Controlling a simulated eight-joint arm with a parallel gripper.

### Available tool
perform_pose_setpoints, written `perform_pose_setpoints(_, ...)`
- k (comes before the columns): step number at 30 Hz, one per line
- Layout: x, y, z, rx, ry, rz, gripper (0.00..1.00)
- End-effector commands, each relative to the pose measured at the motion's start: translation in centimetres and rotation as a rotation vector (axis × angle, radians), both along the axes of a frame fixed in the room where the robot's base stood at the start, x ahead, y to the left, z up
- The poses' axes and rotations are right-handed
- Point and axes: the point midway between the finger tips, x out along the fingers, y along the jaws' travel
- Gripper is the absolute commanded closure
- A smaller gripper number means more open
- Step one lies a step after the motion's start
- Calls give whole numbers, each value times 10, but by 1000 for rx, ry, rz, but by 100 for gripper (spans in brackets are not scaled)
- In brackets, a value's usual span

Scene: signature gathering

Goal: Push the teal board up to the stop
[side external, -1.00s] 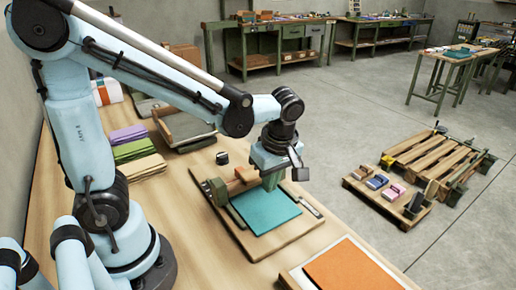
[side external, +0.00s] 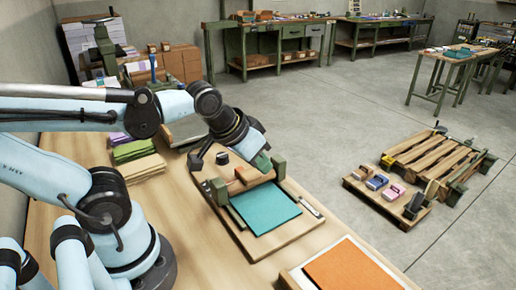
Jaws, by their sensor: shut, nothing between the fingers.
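The teal board (side external: 266,210) lies flat on a wooden base board (side external: 262,251) on the bench. At its far edge is a wooden bar (side external: 246,182) between two green end blocks, which looks like the stop. The board's far edge is close to this bar, but I cannot tell whether they touch. My gripper (side external: 263,162) is shut and empty, tilted, above the far side of the bar near its right end block. It is apart from the teal board. Its fingertips are small and hard to make out against the green block.
A thin metal strip (side external: 311,207) lies right of the teal board. An orange board (side external: 350,268) sits on another base at the front right. Folded green and tan stacks (side external: 138,160) are to the left. A small dark object (side external: 222,158) stands behind the bar.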

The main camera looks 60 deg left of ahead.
Motion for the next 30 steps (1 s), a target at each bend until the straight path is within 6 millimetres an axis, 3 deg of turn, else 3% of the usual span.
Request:
perform_pose_setpoints(5, 0, 0, 3, 58, -35, -98, 100)
perform_pose_setpoints(11, 12, -16, 10, 163, 56, -295, 100)
perform_pose_setpoints(20, 44, -62, 13, 406, 301, -815, 100)
perform_pose_setpoints(30, 70, -121, -7, 607, 555, -1379, 100)
